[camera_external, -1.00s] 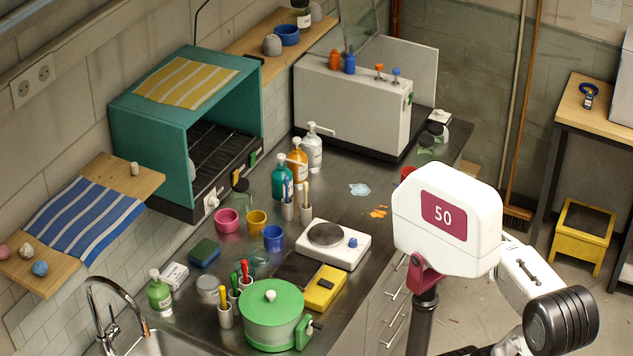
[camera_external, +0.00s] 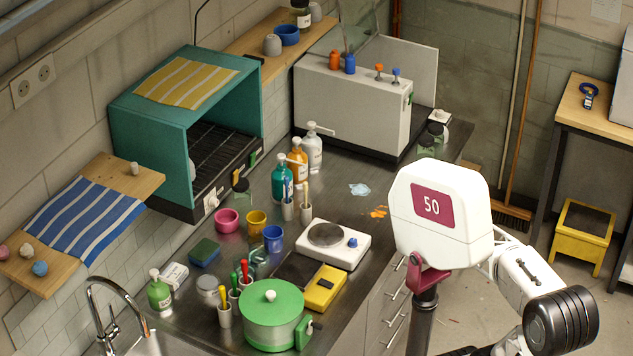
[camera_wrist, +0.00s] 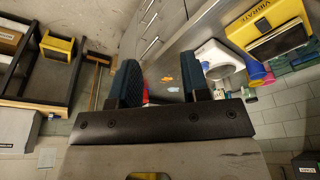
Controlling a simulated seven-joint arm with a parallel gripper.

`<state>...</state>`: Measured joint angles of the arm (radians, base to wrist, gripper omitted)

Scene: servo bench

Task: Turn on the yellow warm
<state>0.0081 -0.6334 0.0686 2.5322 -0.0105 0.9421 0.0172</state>
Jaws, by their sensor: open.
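No control marked "warm" is readable. A yellow box (camera_external: 326,288) lies on the counter in the external view; a yellow device with lettering (camera_wrist: 268,27) is at the upper right of the wrist view. A white hotplate (camera_external: 345,252) with a grey round plate and blue knob stands behind the yellow box. A teal oven (camera_external: 152,150) with a dark rack has small yellow and green parts along its front edge. My gripper (camera_wrist: 158,85) is open and empty in the wrist view, apart from the counter things. The external view does not show its fingers.
A green pot (camera_external: 272,318), pen cups, mugs and pump bottles (camera_external: 298,165) crowd the counter. A grey machine (camera_external: 350,105) stands at the back. A pale puddle (camera_external: 359,189) and orange spots mark the clearer counter stretch. A yellow stool (camera_external: 580,235) stands on the floor.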

